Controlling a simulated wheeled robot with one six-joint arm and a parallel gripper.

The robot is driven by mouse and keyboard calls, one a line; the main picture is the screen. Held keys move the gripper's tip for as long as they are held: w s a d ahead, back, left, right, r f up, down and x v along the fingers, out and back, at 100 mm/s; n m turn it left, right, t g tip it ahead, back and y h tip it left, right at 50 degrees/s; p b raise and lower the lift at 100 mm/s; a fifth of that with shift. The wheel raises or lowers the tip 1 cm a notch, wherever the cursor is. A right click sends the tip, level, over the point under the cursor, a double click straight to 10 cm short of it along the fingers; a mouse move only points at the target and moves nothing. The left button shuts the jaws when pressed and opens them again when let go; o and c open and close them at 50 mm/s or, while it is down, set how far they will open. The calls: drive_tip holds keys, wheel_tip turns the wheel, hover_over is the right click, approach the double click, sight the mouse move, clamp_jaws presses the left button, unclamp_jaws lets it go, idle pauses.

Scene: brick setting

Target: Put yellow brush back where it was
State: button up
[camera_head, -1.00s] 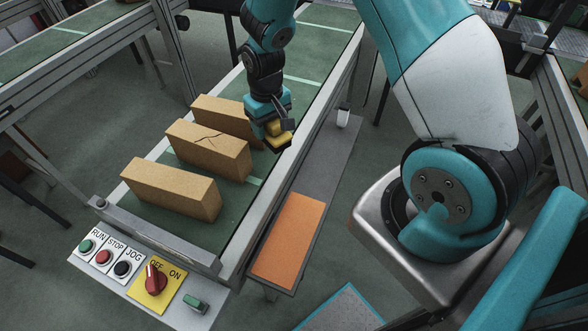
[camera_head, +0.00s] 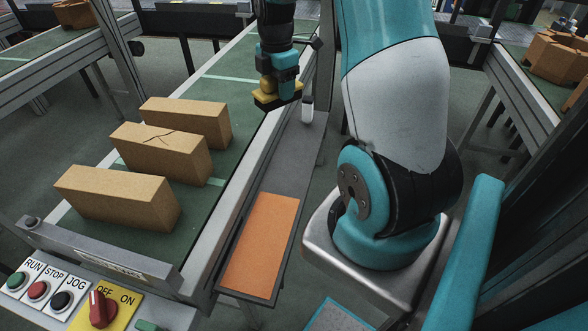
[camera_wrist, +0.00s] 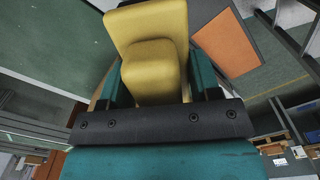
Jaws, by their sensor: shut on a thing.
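My gripper (camera_head: 279,80) is shut on the yellow brush (camera_head: 266,86), which has a dark underside. It holds the brush above the right rail of the conveyor (camera_head: 228,158), beyond and to the right of the farthest brick (camera_head: 190,120). In the wrist view the brush's yellow body (camera_wrist: 148,65) fills the space between the teal fingers. The grey side shelf (camera_head: 287,158) runs along the conveyor's right side, just right of the gripper. The brush's bristles are hard to make out.
A cracked brick (camera_head: 160,150) and a near brick (camera_head: 118,197) stand on the belt with the far one. The shelf carries an orange pad (camera_head: 262,240) and a small white item (camera_head: 307,109); bare grey surface lies between. A control panel (camera_head: 70,295) is at lower left.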

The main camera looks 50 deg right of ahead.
drive_tip(key=s+d+n+b, duration=0.1)
drive_tip(key=s+d+n, duration=0.1)
drive_tip(key=d, duration=0.1)
drive_tip(key=shift+s+n, duration=0.15)
drive_tip(key=shift+n, duration=0.25)
drive_tip(key=shift+f, duration=0.4)
wheel_tip(320, 180, down, 19)
drive_tip(key=shift+d+r+p, duration=0.1)
drive_tip(key=shift+p, duration=0.4)
drive_tip(key=o, duration=0.9)
drive_tip(key=shift+f, duration=0.2)
